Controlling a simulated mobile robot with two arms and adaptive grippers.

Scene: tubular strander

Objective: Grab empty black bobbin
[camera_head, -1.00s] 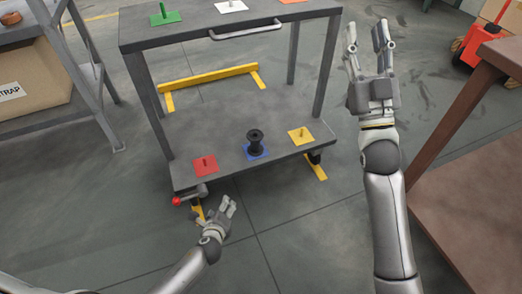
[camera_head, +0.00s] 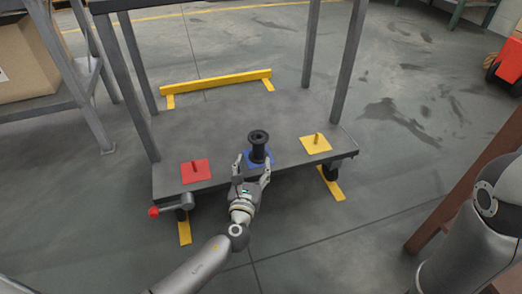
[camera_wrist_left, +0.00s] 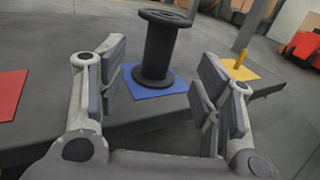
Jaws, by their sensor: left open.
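The empty black bobbin (camera_head: 258,147) stands upright on the blue square (camera_head: 272,158) on the cart's lower shelf. It also shows in the left wrist view (camera_wrist_left: 158,48), upright on the blue square (camera_wrist_left: 146,92), beyond and between my fingers. My left gripper (camera_head: 252,172) is open at the shelf's front edge, with its fingers pointing toward the bobbin. In the left wrist view the gripper (camera_wrist_left: 160,98) is empty, and a gap seems to remain between its fingers and the bobbin. My right gripper is out of view.
A red square with a peg (camera_head: 196,171) lies left of the bobbin and a yellow square with a peg (camera_head: 315,143) right of it. A red-knobbed lever (camera_head: 168,209) sticks out at the cart's front left. Cart posts (camera_head: 348,62) rise around the shelf.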

